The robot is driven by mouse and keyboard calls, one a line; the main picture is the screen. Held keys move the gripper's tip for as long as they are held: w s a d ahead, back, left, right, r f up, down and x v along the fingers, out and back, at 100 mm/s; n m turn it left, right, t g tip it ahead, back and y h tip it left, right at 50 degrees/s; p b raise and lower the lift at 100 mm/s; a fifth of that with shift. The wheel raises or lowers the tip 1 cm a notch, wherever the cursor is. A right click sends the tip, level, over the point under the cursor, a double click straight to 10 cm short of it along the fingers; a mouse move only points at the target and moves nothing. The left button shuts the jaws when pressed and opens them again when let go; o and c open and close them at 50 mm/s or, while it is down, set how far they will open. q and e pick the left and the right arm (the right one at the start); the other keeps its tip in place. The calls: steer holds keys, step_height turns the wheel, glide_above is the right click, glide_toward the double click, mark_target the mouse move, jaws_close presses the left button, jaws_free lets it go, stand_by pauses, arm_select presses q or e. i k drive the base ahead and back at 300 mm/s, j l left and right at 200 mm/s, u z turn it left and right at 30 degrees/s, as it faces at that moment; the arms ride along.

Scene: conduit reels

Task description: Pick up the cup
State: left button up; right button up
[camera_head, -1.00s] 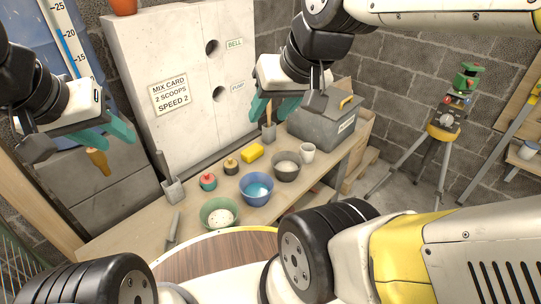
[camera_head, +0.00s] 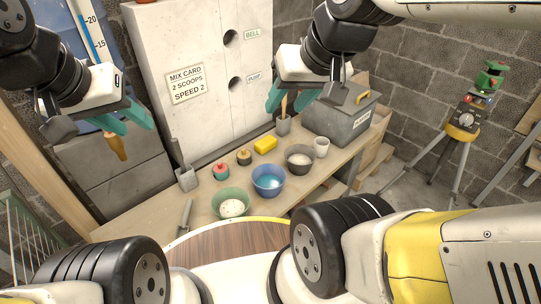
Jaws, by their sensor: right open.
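The white cup (camera_head: 321,147) stands upright at the far right end of the workbench, beside the grey bowl. My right gripper (camera_head: 288,103) is open and empty, above the back of the bench, up and to the left of the cup in the picture. My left gripper (camera_head: 128,127) is at the upper left, far from the cup. A brown, handle-like thing (camera_head: 116,147) shows just below its fingers; I cannot tell whether it is held or behind them.
A grey bowl (camera_head: 300,159), blue bowl (camera_head: 268,182) and green bowl (camera_head: 231,204) line the bench front. A yellow sponge (camera_head: 265,145) and two small lidded pots lie behind. A grey toolbox (camera_head: 340,118) stands behind the cup. A tripod (camera_head: 461,132) stands at right.

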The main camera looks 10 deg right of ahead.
mark_target(321, 144)
steer(key=k+l, duration=0.25)
steer(key=l, duration=0.15)
steer(key=l+u, duration=0.1)
steer(key=l, duration=0.45)
steer(key=k+l+u, duration=0.1)
steer(key=l, duration=0.45)
steer(key=i+l+u, duration=0.15)
steer(key=i+l, duration=0.5)
steer(key=i, duration=0.15)
